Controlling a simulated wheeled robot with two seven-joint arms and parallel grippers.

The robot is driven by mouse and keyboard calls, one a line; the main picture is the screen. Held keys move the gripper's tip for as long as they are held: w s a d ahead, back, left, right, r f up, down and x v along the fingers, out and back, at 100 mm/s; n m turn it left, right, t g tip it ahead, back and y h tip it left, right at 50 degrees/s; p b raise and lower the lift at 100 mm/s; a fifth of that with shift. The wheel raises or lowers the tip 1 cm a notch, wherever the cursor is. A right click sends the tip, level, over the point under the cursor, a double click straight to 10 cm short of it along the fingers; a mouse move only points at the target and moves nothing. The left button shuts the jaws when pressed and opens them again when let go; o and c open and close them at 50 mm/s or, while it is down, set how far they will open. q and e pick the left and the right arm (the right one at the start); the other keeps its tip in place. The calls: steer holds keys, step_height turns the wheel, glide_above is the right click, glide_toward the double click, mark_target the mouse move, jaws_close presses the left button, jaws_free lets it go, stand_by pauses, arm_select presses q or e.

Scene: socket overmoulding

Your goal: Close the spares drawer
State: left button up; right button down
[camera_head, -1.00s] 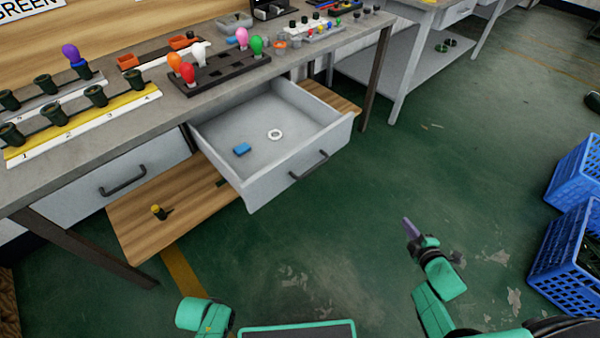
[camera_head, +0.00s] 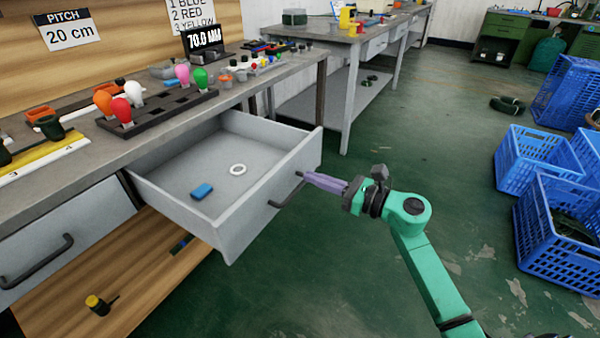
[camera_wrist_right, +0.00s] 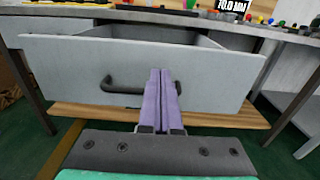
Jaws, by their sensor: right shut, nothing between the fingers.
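The spares drawer (camera_head: 262,204) is grey and stands pulled out from under the workbench. A blue block (camera_head: 202,191) and a white ring (camera_head: 238,169) lie in it. Its dark bar handle (camera_head: 287,192) is on the front face, and the handle also shows in the right wrist view (camera_wrist_right: 122,88). My right gripper (camera_head: 308,178) has purple fingers, shut and empty. Its tips are at the drawer front by the handle's right end; I cannot tell whether they touch. In the right wrist view the fingers (camera_wrist_right: 160,72) point at the drawer front (camera_wrist_right: 215,70). My left gripper is out of view.
The bench top (camera_head: 75,160) holds a dark rack of coloured bulbs and small parts. A second closed drawer (camera_head: 75,240) is at left. A wooden lower shelf (camera_head: 150,285) lies below. Blue crates (camera_head: 560,225) stand at right. The green floor before the drawer is clear.

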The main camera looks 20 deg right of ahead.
mark_target(289, 168)
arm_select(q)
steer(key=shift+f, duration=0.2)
arm_select(e)
steer(key=shift+x, duration=2.1)
steer(key=shift+w+a, duration=0.1)
steer(key=shift+w, duration=0.05)
